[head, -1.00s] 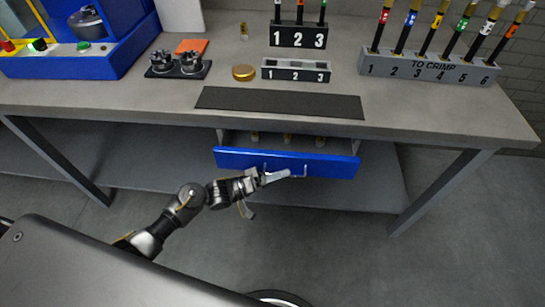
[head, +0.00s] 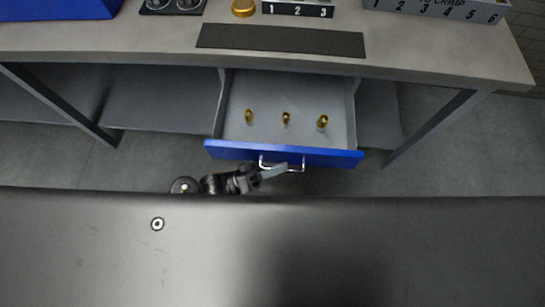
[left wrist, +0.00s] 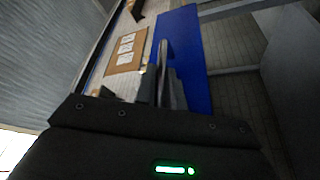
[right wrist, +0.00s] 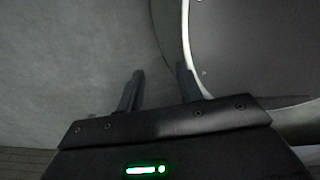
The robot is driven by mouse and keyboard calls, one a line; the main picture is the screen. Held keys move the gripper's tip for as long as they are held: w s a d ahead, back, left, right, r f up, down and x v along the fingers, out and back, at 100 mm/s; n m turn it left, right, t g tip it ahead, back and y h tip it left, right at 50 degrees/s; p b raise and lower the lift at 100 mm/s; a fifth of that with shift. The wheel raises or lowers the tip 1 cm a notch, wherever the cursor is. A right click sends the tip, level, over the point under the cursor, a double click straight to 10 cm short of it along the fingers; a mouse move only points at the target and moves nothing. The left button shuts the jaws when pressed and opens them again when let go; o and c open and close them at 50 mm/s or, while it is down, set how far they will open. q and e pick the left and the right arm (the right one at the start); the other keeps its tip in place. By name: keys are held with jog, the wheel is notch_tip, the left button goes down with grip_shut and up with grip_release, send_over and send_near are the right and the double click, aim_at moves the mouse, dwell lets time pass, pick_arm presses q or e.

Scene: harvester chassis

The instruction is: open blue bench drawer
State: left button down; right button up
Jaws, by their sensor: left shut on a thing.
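The drawer with the blue front (head: 332,158) is pulled well out from under the bench in the head view. Its grey inside (head: 265,95) holds brass fittings (head: 286,118). A silver bar handle (head: 298,169) is on the front. My left gripper (head: 280,170) is at this handle and shut on it; the fingers partly hide the bar. My right gripper (right wrist: 160,85) shows only in the right wrist view, open and empty above grey floor.
The grey bench top (head: 430,70) bears a dark mat (head: 280,40), a small numbered block (head: 298,9), a numbered crimp rack (head: 435,9) and a gold lid (head: 243,7). Slanted bench legs (head: 430,130) stand either side of the drawer. A lower shelf (head: 160,115) runs beneath.

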pick_arm(q)
jog(key=shift+s, duration=0.1)
jog(key=c, duration=1.5)
grip_release()
pick_arm(e)
jog(key=shift+d, duration=0.6)
pick_arm(q)
jog(key=shift+a, duration=0.1)
